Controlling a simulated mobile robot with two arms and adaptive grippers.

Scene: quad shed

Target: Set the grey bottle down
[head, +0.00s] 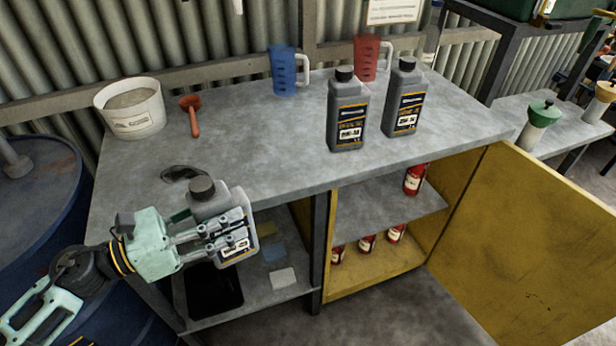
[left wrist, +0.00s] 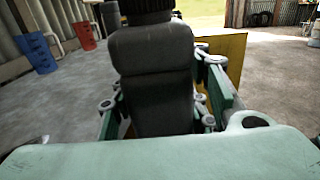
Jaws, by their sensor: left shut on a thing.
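My left gripper (head: 213,240) is shut on a grey bottle (head: 212,207) with a dark cap, near the front left edge of the workbench (head: 240,130). The bottle looks nearly upright, and its lower part shows in front of the bench edge. In the left wrist view the bottle (left wrist: 152,75) stands between the fingers (left wrist: 158,108) and fills the middle. Two more grey bottles with dark caps, one (head: 348,112) and another (head: 404,100), stand on the bench at the right. My right gripper is not in view.
A white bucket (head: 133,122), a red scraper-like tool (head: 193,118), a blue jug (head: 284,75) and a red jug (head: 366,62) stand or lie along the back. A dark object (head: 183,173) lies near the held bottle. The bench middle is clear. A yellow door (head: 535,240) stands open at right.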

